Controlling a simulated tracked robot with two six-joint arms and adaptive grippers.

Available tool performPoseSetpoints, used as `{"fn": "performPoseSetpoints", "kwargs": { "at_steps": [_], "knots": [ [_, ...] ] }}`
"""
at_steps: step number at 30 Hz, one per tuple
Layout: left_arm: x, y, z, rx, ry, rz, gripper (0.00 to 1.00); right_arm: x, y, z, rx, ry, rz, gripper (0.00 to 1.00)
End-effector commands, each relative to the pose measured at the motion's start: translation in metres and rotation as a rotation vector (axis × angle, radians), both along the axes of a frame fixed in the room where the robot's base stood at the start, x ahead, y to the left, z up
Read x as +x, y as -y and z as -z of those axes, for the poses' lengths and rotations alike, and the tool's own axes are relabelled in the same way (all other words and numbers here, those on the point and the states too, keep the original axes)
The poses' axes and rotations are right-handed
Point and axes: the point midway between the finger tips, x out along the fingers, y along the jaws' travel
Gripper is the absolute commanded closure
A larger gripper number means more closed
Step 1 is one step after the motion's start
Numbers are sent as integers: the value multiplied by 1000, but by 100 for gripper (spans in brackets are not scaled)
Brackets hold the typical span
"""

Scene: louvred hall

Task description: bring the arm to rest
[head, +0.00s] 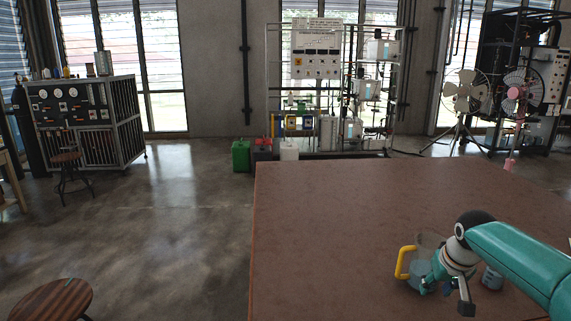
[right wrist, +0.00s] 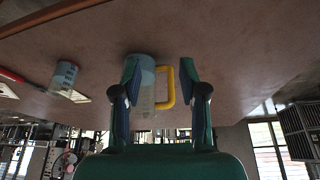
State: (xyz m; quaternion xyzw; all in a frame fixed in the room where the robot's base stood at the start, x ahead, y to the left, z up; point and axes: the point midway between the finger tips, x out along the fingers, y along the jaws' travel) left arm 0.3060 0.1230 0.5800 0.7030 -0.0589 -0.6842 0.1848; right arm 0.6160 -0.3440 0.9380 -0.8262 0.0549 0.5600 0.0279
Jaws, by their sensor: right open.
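My right gripper (head: 446,290) is low over the brown table (head: 330,220) at the right of the head view. In the right wrist view its two fingers (right wrist: 158,72) stand apart. A clear jug with a yellow handle (head: 403,262) stands on the table by the gripper, partly hidden behind it in the head view. In the wrist view the jug (right wrist: 145,88) and its handle show between the fingers; I cannot tell whether a finger touches it. My left gripper is in neither view.
A small grey-blue cup (head: 492,279) stands right of the gripper, partly behind my arm. It also shows in the wrist view (right wrist: 65,75), near a red-handled item (right wrist: 11,76). A small pink object (head: 509,163) is at the table's far edge. The table's left and middle are bare.

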Motion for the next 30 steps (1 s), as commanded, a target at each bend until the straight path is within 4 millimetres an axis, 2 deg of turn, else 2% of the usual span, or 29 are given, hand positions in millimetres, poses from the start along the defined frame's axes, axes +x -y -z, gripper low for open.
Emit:
{"fn": "performPoseSetpoints", "kwargs": {
  "at_steps": [1, 11, 17, 20, 23, 24, 26, 27, 30],
  "knots": [
    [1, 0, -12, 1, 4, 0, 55, 0, -4, 9, 3, -37, -8, 57],
    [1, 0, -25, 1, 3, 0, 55, -34, -40, 89, 53, -238, -68, 57],
    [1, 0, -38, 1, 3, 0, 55, -75, -79, 156, 127, -366, -119, 57],
    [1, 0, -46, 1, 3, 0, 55, -114, -110, 198, 190, -438, -148, 57],
    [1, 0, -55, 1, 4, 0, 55, -168, -148, 239, 271, -505, -164, 57],
    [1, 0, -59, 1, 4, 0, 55, -192, -162, 253, 303, -527, -162, 57],
    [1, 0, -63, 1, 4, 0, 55, -230, -183, 269, 350, -554, -153, 57],
    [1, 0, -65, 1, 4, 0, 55, -256, -196, 277, 378, -565, -142, 57],
    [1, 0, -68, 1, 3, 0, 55, -310, -220, 288, 425, -565, -102, 57]
  ]
}}
